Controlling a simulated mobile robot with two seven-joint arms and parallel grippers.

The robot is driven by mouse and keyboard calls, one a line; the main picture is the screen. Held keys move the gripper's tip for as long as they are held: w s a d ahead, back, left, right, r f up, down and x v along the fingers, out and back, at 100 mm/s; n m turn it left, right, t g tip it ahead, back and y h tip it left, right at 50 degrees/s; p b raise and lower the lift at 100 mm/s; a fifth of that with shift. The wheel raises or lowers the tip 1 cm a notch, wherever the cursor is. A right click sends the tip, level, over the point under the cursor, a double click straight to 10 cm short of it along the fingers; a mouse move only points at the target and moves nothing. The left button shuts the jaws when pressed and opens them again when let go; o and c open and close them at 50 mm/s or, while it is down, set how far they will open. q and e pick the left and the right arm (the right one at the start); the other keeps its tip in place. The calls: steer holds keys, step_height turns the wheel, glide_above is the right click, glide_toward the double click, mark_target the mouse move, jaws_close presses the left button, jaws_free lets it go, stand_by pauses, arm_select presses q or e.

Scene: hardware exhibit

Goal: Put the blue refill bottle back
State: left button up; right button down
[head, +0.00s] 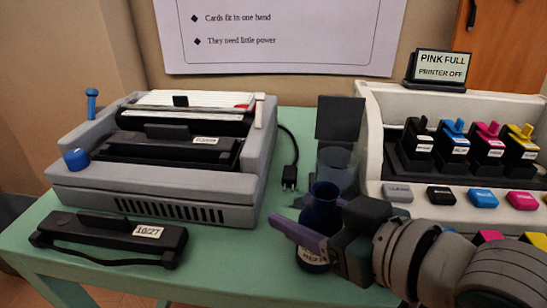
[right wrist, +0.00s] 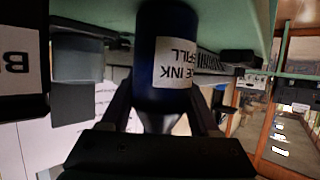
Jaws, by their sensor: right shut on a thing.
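The dark blue refill bottle (head: 320,206) is upright near the front of the green table, right of the grey printer. My right gripper (head: 312,238) is shut around its body. In the right wrist view the bottle (right wrist: 165,45) appears upside down between the two fingers (right wrist: 163,105), with a white label reading "INK" and "FILL" in part. I cannot tell whether its base touches the table. A translucent grey cylindrical container (head: 337,167) stands just behind the bottle, partly hidden by it. My left gripper is not in view.
The grey printer (head: 160,190) stands at left, with a black cartridge (head: 115,238) labelled 10/27 before it. A black plug (head: 290,176) lies between.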

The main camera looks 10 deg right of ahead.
steer(key=shift+f, duration=0.2)
steer(key=shift+c, duration=0.6)
jaws_free()
steer(key=shift+r, duration=0.25)
steer(key=shift+s+d+r, duration=0.15)
steer(key=shift+s, duration=0.2)
steer(key=s+d+r+m+g+h+p, duration=0.1)
steer(key=s+d+m+g+h, duration=0.1)
steer(key=s, duration=0.8)
steer(key=s+d+r+m+g+h+p, duration=0.1)
steer(key=s+d+g+h, duration=0.3)
steer(key=s, duration=0.6)
steer(key=d+g+p, duration=0.1)
steer(key=d+g, duration=0.1)
steer(key=d, duration=0.1)
steer(key=shift+s+m, duration=0.35)
steer(key=shift+m, duration=0.05)
